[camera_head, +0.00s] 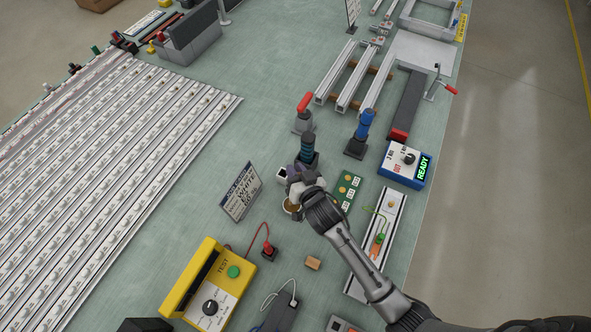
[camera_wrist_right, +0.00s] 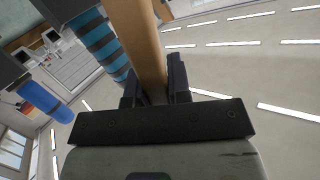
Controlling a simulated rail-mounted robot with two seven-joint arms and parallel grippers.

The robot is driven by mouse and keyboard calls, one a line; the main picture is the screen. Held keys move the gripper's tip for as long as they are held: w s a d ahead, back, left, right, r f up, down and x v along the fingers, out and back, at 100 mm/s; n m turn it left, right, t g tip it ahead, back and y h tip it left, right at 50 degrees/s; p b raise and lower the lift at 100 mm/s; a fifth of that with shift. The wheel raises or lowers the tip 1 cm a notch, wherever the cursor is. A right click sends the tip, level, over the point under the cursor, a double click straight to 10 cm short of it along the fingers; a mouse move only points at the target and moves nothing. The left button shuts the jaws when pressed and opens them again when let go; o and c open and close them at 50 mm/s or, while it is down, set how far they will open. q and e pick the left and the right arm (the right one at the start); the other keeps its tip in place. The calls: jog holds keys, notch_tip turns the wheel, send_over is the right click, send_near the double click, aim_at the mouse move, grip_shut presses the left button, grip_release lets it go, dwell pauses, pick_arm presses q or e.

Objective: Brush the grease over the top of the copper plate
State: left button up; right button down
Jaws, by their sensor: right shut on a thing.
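My right gripper (camera_head: 294,188) is shut on a tan wooden handle (camera_wrist_right: 145,40), which stands between its fingers in the right wrist view. In the head view the gripper hides most of this handle, and its brush end cannot be made out. A small round pot with a brownish top (camera_head: 291,207) sits right beside the gripper, partly covered by it; I cannot tell whether it holds the grease. A copper-orange patch (camera_head: 377,254) lies on a pale strip to the right of the forearm; I cannot tell whether it is the copper plate. My left gripper is out of view.
A teal-banded tool (camera_head: 307,149) stands just behind the gripper, and a blue-handled one (camera_head: 365,124) farther right. A green board (camera_head: 347,187) is close on the right. A sign (camera_head: 241,191) and yellow tester (camera_head: 204,285) stand left.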

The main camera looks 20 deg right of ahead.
jog(key=shift+f, duration=0.4)
dwell(1.0)
jog(key=shift+f, duration=0.15)
dwell(0.6)
notch_tip(320, 180, up, 7)
jog(key=p, duration=0.7)
dwell(0.3)
dwell(0.7)
